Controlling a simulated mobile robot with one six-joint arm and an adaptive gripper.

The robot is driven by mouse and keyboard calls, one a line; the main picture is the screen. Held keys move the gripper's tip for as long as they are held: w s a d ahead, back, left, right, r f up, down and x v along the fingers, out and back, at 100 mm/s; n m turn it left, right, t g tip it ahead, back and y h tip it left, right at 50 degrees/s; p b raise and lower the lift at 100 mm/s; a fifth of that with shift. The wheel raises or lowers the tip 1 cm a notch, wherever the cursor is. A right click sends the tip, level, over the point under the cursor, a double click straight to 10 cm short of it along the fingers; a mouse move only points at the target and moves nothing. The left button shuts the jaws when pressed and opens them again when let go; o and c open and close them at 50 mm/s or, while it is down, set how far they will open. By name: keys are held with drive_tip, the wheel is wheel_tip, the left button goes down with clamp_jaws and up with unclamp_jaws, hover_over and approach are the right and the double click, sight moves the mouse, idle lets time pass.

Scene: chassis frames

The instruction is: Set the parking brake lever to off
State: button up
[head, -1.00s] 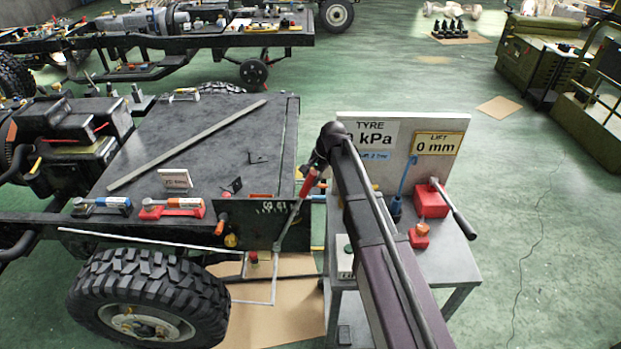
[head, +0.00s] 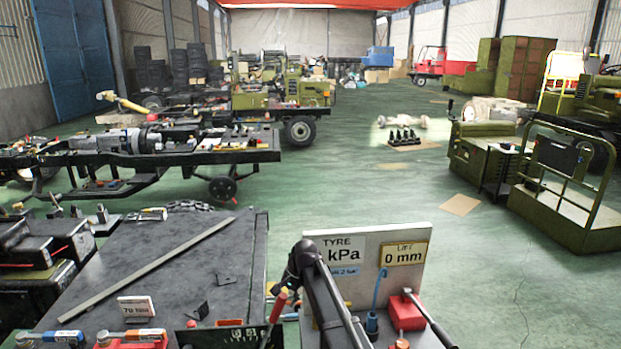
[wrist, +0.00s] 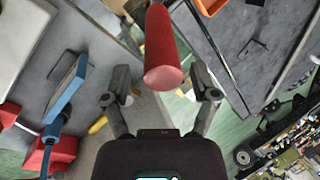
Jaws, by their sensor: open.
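The lever with a red cylindrical grip (head: 278,305) stands by the near right corner of the dark chassis deck in the head view. I take it for the parking brake lever. In the wrist view its red grip (wrist: 163,50) points toward the camera, between and slightly beyond the fingers of my gripper (wrist: 163,88). The fingers are spread, with a gap visible on each side of the grip. The lever's lower part is out of the head view.
Right of my arm stands a board (head: 365,262) with TYRE and LIFT readouts, the LIFT one at 0 mm. In front of it are a blue tool (head: 373,322) and a red box with a long handle (head: 406,312). Open green floor (head: 480,270) lies to the right.

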drive_tip(key=s+d+f+n+h+b, duration=0.1)
drive_tip(key=s+d+n+h, duration=0.3)
drive_tip(key=s+d, duration=1.9)
drive_tip(key=d+f+n, duration=0.1)
drive_tip(key=d+n, duration=0.1)
drive_tip(key=shift+d+g, duration=0.3)
drive_tip(key=shift+d, duration=0.05)
drive_tip(key=shift+f, duration=0.1)
drive_tip(key=shift+a, duration=0.15)
